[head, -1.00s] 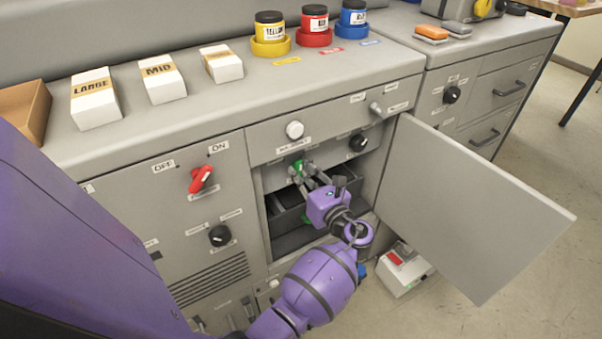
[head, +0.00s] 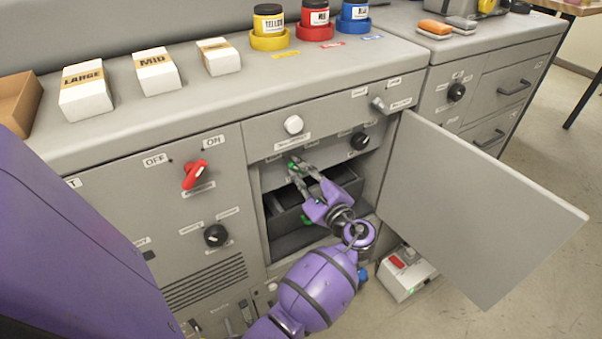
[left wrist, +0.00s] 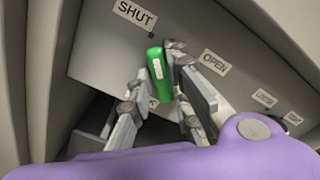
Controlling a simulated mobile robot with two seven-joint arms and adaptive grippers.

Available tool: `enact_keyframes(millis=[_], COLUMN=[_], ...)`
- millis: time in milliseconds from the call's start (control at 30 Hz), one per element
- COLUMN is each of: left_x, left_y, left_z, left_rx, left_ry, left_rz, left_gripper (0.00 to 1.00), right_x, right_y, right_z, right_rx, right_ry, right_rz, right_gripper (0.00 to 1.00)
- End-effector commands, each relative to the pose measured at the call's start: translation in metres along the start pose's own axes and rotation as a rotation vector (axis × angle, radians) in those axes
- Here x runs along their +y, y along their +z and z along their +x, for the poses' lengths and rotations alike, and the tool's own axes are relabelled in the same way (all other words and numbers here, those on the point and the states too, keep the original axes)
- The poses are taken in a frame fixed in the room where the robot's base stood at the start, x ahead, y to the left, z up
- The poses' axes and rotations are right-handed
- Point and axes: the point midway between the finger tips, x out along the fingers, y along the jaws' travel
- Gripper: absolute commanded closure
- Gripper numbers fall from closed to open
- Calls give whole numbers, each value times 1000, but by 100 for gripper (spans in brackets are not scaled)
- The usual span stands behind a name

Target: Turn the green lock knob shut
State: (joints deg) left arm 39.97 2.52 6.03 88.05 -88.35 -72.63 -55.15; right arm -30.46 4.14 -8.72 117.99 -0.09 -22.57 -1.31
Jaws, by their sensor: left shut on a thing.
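The green lock knob (head: 292,164) is on the panel at the top of the open cabinet bay. My left gripper (head: 298,171) reaches into the bay with its fingers around the knob. Fingers cover part of the knob. My right gripper is not in view.
The open cabinet door (head: 475,205) stands out to the right of my arm. A red switch (head: 195,175) and a black knob (head: 216,235) are on the left panel. A dark tray (head: 285,207) is inside the bay. A grey box (head: 405,272) stands on the floor.

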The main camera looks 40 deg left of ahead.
Motion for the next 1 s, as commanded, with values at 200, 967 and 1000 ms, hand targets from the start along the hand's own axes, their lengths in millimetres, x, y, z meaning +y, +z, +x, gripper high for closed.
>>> enact_keyframes(millis=[200, 967, 1000], left_x=[0, 0, 0], left_y=[0, 0, 0], left_z=[0, 0, 0], left_rx=[-1, 0, 0], left_ry=[-1, 0, 0], left_rz=[-53, -67, -66], left_gripper=[100, 63, 63], right_x=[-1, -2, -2], right_y=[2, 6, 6], right_z=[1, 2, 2], right_rx=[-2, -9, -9], right_ry=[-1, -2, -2], right_rz=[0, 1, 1], right_gripper=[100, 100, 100])
